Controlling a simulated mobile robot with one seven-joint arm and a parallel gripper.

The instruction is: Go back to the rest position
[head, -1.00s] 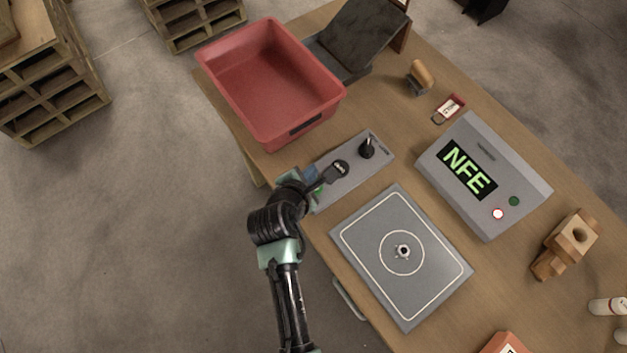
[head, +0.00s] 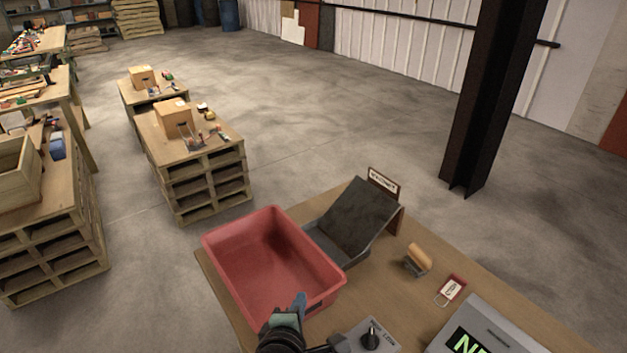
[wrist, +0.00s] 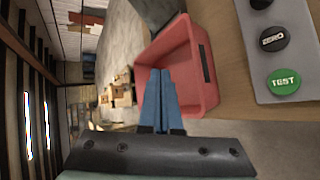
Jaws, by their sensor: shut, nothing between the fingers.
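My gripper (head: 300,303) is at the bottom of the head view, in front of the near wall of the red bin (head: 225,271). In the wrist view my gripper's blue fingers (wrist: 163,100) are together with nothing between them, and the red bin (wrist: 208,75) lies beyond them. My arm runs down out of the head view's bottom edge. The grey control panel (head: 385,332) is partly hidden at the bottom of the head view; its ZERO button (wrist: 273,40) and green TEST button (wrist: 283,81) show at the right of the wrist view.
On the wooden table (head: 400,290) are a dark sloped chute (head: 355,220), a wooden-handled stamp (head: 417,260), a red-and-white tag (head: 451,291) and a grey display box (head: 485,325). Pallet stacks (head: 205,180) stand at the left. A dark steel column (head: 490,100) rises behind. The floor between is clear.

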